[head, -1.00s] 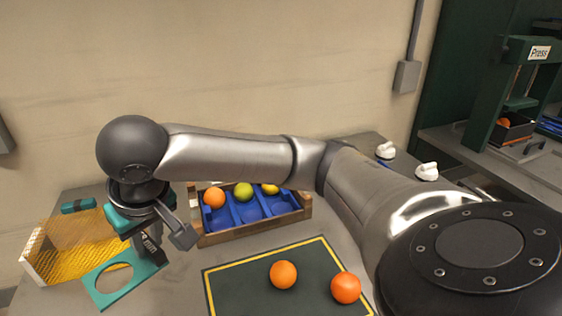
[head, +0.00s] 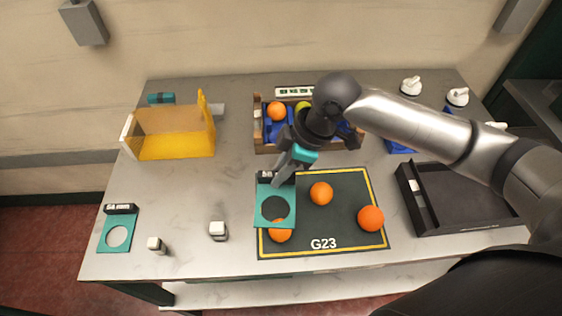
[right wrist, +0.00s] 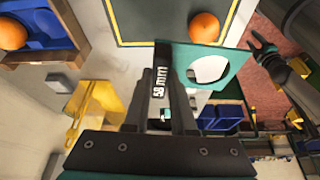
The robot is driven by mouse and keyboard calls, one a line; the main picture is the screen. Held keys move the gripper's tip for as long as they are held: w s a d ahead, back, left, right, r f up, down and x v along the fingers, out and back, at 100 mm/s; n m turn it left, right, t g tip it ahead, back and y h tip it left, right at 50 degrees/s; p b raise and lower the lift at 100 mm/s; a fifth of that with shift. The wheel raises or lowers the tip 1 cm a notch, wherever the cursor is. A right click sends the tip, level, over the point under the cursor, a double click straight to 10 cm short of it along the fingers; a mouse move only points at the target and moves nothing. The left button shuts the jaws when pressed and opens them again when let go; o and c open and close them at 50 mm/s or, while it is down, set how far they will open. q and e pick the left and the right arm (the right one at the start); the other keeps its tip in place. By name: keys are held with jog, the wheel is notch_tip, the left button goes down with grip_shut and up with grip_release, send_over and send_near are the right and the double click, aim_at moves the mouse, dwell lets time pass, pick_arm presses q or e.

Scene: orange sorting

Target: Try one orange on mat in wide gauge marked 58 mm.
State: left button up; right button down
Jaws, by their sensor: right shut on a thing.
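My right gripper (head: 284,176) is shut on the handle end of the teal gauge (head: 261,204), a flat plate with one round hole. Its black label reads 58 mm in the right wrist view (right wrist: 160,82). The gauge is over the left part of the dark green mat (head: 345,238), marked G23. One orange (head: 279,232) is partly hidden by the plate's front edge. Two more oranges lie on the mat, one in the middle (head: 321,193) and one at the right (head: 371,218). A dark arm end, likely my left gripper (right wrist: 258,42), shows small in the right wrist view.
A second teal gauge (head: 107,240) lies at the table's front left. Two small white-topped pieces (head: 157,245) (head: 218,231) stand near the front edge. A yellow box (head: 180,147), a wooden crate with blue compartments (head: 259,140) and a black tray (head: 450,229) stand around the mat.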

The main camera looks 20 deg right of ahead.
aim_at(285, 184)
jog(key=shift+s+f+n+g, duration=0.2)
jog(key=shift+s+n+g, duration=0.15)
jog(key=shift+n, duration=0.35)
notch_tip(285, 184, down, 5)
jog(key=b, duration=0.5)
jog(key=shift+f+b, duration=0.1)
jog(key=shift+b, duration=0.3)
jog(key=shift+f+b, duration=1.05)
jog(key=shift+f, duration=1.55)
jog(key=shift+r, duration=0.1)
dwell(1.2)
jog(key=shift+r+p, duration=3.75)
jog(key=shift+p, duration=0.85)
